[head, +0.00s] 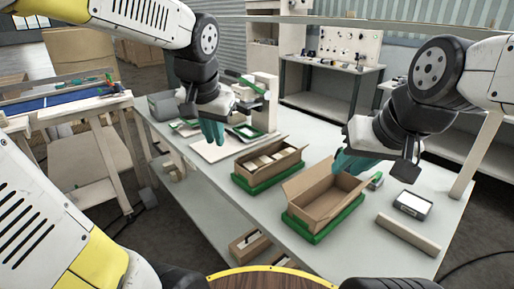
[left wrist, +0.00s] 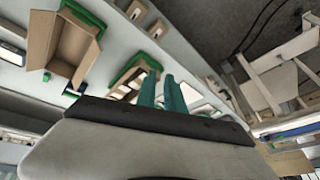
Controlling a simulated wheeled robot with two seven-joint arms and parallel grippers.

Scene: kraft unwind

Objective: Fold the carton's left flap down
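An open, empty brown carton (head: 322,204) sits in a green tray (head: 312,236) on the table, with flaps standing up and outward. It also shows at upper left in the left wrist view (left wrist: 78,44). A second carton (head: 250,181) with pale contents sits in another green tray to its left. My left gripper (head: 213,134) hangs left of both cartons, above the table; its teal fingers (left wrist: 161,88) are slightly apart and empty. My right gripper (head: 345,163) is at the empty carton's far right edge; whether it touches the carton or is open is unclear.
A grey box (head: 411,205) and a beige bar (head: 407,235) lie to the right of the carton. A white sheet (head: 213,150) and small green-framed items lie at the table's far left. The table between the cartons and its front edge is clear.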

